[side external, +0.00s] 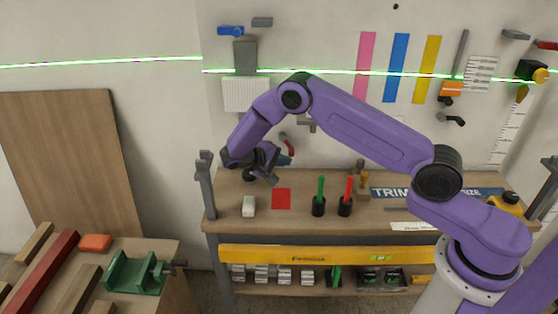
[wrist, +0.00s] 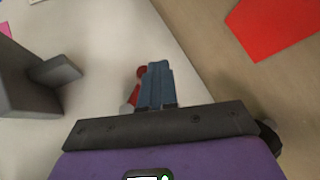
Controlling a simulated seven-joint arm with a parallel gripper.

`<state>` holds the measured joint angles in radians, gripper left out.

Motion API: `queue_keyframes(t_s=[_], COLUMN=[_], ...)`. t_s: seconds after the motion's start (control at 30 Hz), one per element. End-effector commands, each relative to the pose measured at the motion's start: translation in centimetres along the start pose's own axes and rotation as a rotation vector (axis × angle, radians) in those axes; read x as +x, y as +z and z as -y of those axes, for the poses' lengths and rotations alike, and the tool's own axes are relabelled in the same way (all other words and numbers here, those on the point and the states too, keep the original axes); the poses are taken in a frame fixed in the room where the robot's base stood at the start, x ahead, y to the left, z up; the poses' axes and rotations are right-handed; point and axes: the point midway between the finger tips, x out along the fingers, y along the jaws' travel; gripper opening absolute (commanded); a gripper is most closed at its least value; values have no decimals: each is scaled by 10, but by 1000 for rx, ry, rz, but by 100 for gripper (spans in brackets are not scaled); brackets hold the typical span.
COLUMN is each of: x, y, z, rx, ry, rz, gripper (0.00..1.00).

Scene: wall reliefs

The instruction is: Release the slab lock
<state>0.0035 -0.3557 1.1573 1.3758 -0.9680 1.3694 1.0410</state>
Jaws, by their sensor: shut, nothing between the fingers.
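My gripper (side external: 273,179) is shut and empty, low in front of the wall, just above the back left of the bench. I cannot tell for sure which wall fitting is the slab lock. A tall grey slab (side external: 246,57) is on the wall up and left of my gripper, with a blue piece (side external: 231,31) above it. A grey block with a bar (wrist: 32,78) stands out at left there.
The bench (side external: 230,202) carries a white block (side external: 249,206), a red square (side external: 281,198), green and red upright tools in black holders, and small brass parts. Pink, blue and yellow strips (side external: 397,68) are on the wall. A brown board (side external: 70,160) leans at left.

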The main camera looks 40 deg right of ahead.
Motion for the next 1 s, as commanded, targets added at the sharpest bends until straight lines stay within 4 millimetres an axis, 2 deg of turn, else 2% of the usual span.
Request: queue_keyframes(t_s=[0.27,1.0], x=[7,12], y=[8,19], z=[-6,-25], rx=[-155,-146], ry=[199,188], rz=[80,74], gripper=[0,0])
